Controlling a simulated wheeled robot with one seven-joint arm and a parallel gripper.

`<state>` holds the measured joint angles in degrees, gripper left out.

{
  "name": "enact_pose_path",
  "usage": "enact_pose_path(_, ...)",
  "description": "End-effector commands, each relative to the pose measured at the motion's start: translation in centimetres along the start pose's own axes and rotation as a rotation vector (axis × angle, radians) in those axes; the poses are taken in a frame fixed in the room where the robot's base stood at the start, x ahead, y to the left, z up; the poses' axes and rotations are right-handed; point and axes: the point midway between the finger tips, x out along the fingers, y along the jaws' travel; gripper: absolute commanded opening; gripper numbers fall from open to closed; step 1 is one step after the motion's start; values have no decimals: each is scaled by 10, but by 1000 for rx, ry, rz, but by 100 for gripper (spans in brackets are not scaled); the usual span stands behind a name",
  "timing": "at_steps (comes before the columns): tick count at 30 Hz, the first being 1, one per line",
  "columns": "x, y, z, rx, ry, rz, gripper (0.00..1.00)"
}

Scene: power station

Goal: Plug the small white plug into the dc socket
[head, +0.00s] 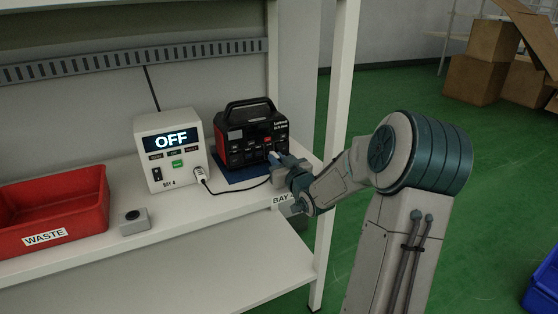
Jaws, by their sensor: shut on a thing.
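My gripper (281,167) is in front of the right side of the black and red power station (250,136), its fingertips at or very near the front face. It is shut on the small white plug, which is mostly hidden by the fingers. A dark cable (235,190) runs from the gripper, sagging over the shelf, to a white connector (200,173) on the front of the white BAY 4 box (165,131). The box's display reads OFF. The dc socket is too small to make out, so I cannot tell whether the plug is in it.
The power station stands on a blue mat (233,183). A red WASTE bin (50,203) and a small grey box with a black button (134,221) are on the left of the white shelf (185,220). A white post (338,100) stands close beside my arm.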

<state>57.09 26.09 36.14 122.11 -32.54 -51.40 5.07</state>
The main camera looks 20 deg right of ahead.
Motion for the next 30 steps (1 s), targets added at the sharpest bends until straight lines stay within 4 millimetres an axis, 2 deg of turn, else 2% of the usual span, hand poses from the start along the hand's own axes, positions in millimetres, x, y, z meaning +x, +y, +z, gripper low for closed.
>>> enact_pose_path(19, 12, 0, 1, 1, 0, 0, 0)
enact_pose_path(30, 12, 0, 0, 1, 0, 0, 0)
